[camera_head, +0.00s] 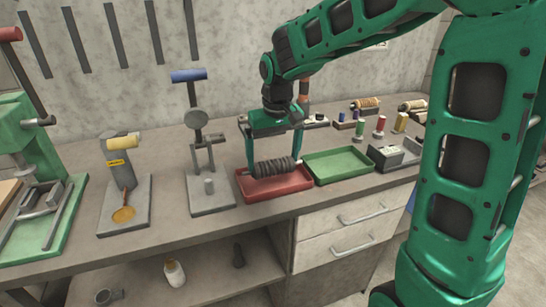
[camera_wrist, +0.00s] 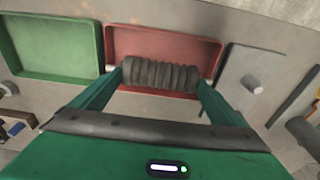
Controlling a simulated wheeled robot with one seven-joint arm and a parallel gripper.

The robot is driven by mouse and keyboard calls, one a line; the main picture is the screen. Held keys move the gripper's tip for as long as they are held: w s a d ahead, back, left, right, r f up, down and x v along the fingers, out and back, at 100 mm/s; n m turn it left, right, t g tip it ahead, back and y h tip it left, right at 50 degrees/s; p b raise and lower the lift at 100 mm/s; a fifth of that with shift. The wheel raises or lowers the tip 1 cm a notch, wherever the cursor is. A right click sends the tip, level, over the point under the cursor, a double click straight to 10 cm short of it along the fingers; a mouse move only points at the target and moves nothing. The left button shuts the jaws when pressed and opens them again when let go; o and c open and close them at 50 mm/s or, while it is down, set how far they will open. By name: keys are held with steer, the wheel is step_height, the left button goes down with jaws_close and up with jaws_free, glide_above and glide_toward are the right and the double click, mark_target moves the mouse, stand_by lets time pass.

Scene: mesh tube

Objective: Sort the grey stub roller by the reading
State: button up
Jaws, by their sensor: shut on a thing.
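The grey stub roller (camera_head: 275,167) is a dark grey, ribbed cylinder. My gripper (camera_head: 274,165) is shut on it, one finger at each end, and holds it level over the red tray (camera_head: 290,186). In the wrist view the roller (camera_wrist: 160,75) spans the two fingertips (camera_wrist: 161,80), with the red tray (camera_wrist: 185,48) behind it. I cannot tell whether the roller touches the tray floor. The green tray (camera_head: 340,163) is just right of the red one and looks empty.
A grey stand with a blue-capped lever (camera_head: 190,76) is left of the red tray. A yellow-roller stand (camera_head: 122,143) and a green press (camera_head: 35,160) are farther left. Coloured spools (camera_head: 380,125) and several rollers (camera_head: 365,104) sit at the back right.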

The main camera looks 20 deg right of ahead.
steer(key=shift+f, duration=1.3)
stand_by(1.3)
steer(key=o, duration=1)
steer(key=r, duration=0.6)
steer(key=s+r, duration=0.1)
steer(key=r, duration=0.3)
steer(key=shift+r, duration=0.1)
step_height(320, 180, up, 7)
steer(key=shift+r, duration=0.2)
steer(key=s+d+f+m, duration=0.2)
steer(key=s+d+f, duration=0.2)
steer(key=s+d, duration=0.35)
steer(key=s+d+f+m, duration=0.2)
steer(key=s+d+f, duration=0.1)
steer(key=s+d, duration=0.45)
steer(key=s+d+f+m, duration=0.1)
steer(key=s+f, duration=0.3)
steer(key=s, duration=0.3)
steer(key=s+d+f+m+g, duration=0.1)
steer(key=s+f, duration=0.3)
steer(key=s, duration=0.4)
steer(key=shift+d+f, duration=0.3)
steer(key=shift+d, duration=0.05)
